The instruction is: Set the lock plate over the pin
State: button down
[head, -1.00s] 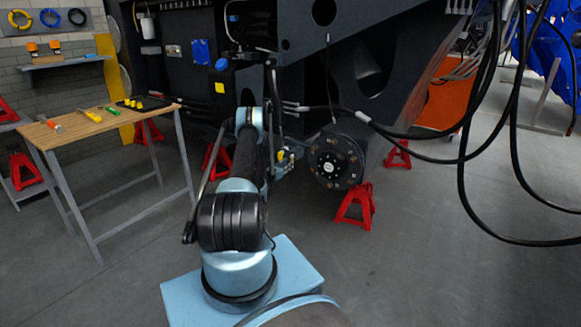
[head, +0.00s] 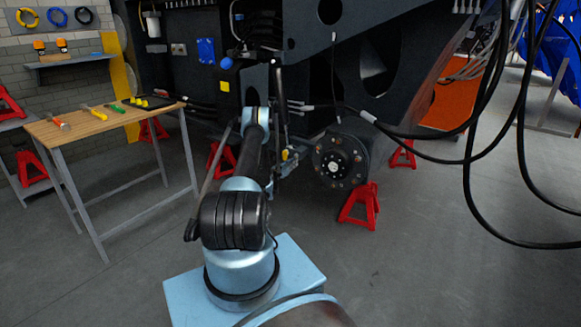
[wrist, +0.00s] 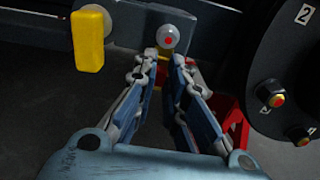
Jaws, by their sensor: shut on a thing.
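My gripper (wrist: 165,66) is shut at the chassis, its two fingers closing in from both sides. At its fingertips is a small grey round-ended piece (wrist: 167,37) with a red centre. The fingers hide most of what they hold, and I cannot tell whether it is the lock plate or where it meets the pin. A yellow block (wrist: 88,40) in front of a pale disc stands to the left, apart from the fingers. In the head view my gripper is small and partly hidden beside the wheel hub (head: 341,160).
The hub with numbered studs (wrist: 279,99) is close on the right of my gripper. A red stand (head: 360,207) is under it. Black hoses (head: 468,190) hang at the right. A workbench (head: 105,122) with tools stands left.

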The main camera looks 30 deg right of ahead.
aim_at(294, 155)
jog(key=w+m, duration=0.1)
jog(key=m, duration=0.3)
jog(key=r+m, duration=0.1)
jog(key=m, duration=0.4)
jog(key=w+r+m, duration=0.1)
jog(key=m, duration=0.4)
jog(key=shift+w+r, duration=0.25)
jog(key=shift+w, duration=0.05)
jog(key=shift+a+r+m, duration=0.1)
jog(key=shift+r+m, duration=0.15)
jog(key=shift+m, duration=0.75)
jog(key=shift+r+m, duration=0.25)
jog(key=shift+m, duration=0.75)
jog(key=c, duration=1.6)
grip_release()
jog(key=shift+c, duration=0.2)
jog(key=shift+w+a, duration=0.15)
